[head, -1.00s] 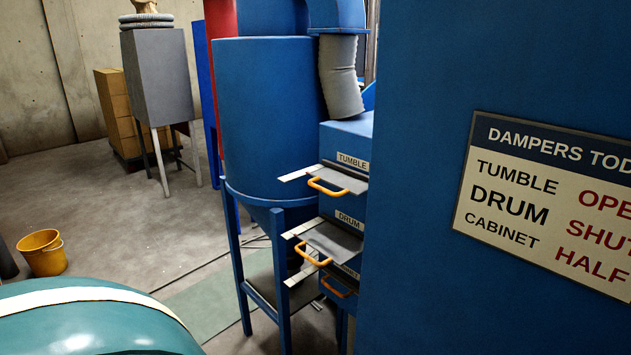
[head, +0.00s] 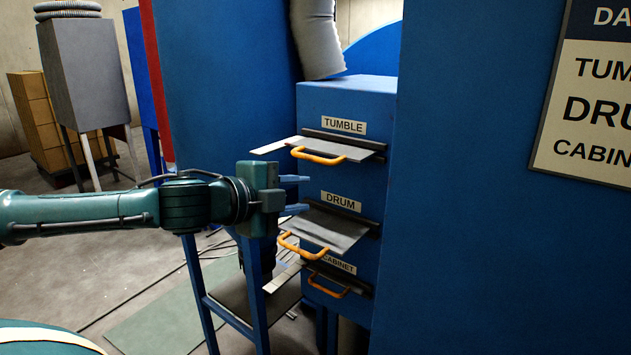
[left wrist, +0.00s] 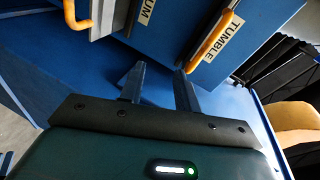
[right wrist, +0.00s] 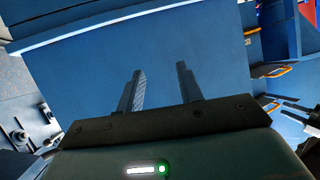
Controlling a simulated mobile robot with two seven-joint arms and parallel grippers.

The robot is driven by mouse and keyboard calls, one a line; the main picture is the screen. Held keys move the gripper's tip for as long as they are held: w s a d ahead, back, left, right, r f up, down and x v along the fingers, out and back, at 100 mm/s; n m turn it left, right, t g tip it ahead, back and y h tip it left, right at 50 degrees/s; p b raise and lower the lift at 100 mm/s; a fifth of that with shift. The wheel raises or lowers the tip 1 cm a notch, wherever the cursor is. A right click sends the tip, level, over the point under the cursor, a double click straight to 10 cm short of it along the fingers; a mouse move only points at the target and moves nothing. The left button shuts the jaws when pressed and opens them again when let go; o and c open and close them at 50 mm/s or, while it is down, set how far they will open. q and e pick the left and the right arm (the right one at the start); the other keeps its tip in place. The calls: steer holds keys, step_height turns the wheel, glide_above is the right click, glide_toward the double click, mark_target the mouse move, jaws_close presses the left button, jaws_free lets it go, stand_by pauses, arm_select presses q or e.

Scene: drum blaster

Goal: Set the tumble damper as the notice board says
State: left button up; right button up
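The tumble damper (head: 355,148) is a grey slide plate under the TUMBLE label (head: 344,126), sticking out of the blue box, with an orange handle (head: 318,157) on its front. The handle also shows in the left wrist view (left wrist: 210,40). My left gripper (head: 304,194) is open and empty, left of and below that handle, apart from it, fingers pointing right. The notice board (head: 592,105) is cut off at the right; only its damper names show now, and earlier its tumble line began "OPE". My right gripper (right wrist: 160,75) is open and empty before a blue surface.
The drum damper (head: 335,228) sticks out below, its handle (head: 300,246) near my left fingers. The cabinet damper handle (head: 328,285) is lowest. A blue hopper (head: 225,90) stands left, and a blue cabinet wall (head: 475,200) fills the right.

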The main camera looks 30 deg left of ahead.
arm_select(q)
steer(key=t+y+b, duration=0.1)
steer(key=y+b, duration=0.1)
glide_toward(309, 157)
steer(key=shift+m, duration=0.4)
steer(key=p+x, duration=0.4)
steer(key=p, duration=0.1)
steer(key=shift+w+d+p, duration=0.1)
steer(key=shift+w+p, duration=0.15)
steer(key=shift+p, duration=0.15)
steer(key=p+x, duration=0.2)
steer(key=x, duration=0.4)
steer(key=shift+w, duration=0.15)
steer(key=shift+x, duration=0.8)
arm_select(e)
steer(key=shift+w+a+r+n+g, duration=0.35)
steer(key=shift+a+g, duration=0.25)
steer(key=shift+g, duration=0.1)
arm_select(q)
steer(key=shift+f, duration=0.2)
arm_select(e)
steer(key=shift+s, duration=0.1)
